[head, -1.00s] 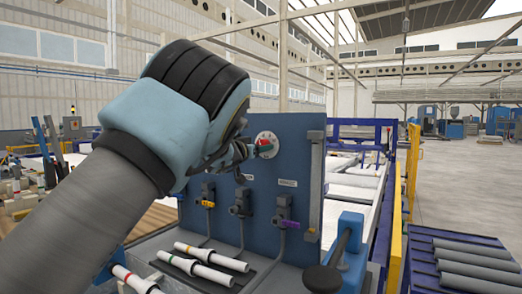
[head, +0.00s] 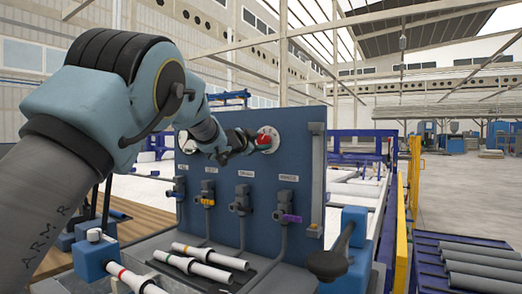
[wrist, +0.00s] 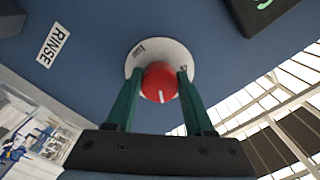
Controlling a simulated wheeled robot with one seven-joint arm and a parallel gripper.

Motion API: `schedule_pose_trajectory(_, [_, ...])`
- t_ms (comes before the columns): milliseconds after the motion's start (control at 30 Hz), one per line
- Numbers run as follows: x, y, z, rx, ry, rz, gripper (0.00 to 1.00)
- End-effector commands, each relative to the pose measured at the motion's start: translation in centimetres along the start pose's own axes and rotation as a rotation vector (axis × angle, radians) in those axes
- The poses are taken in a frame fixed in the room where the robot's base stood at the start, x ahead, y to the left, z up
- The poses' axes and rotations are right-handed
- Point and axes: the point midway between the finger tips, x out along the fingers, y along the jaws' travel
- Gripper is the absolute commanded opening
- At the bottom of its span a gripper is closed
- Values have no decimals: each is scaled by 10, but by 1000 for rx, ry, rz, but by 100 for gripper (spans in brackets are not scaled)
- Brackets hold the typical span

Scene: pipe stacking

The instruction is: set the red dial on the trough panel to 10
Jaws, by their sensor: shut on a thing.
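The red dial (head: 264,140) sits on a round white plate (head: 269,132) near the top of the blue trough panel (head: 225,165). My gripper (head: 248,143) reaches it from the left in the head view. In the wrist view, its two green fingers stand on either side of the red dial (wrist: 160,82), and my gripper (wrist: 159,77) is shut on it. A white pointer line on the dial points toward the bottom of the wrist picture. The scale numbers on the plate are too small or hidden to read.
Several valves with coloured handles, such as the purple one (head: 289,216), line the panel below the dial. White pipes (head: 207,262) lie on the tray in front. A blue lever fixture (head: 343,250) stands at the right. The RINSE label (wrist: 54,45) is beside the dial.

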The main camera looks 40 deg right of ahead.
Motion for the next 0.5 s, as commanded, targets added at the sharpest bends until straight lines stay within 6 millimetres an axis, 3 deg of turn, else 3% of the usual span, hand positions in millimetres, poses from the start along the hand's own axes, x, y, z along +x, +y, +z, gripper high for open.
schedule_pose_trajectory(500, [0, 0, 2, 389, -2, 1, 0])
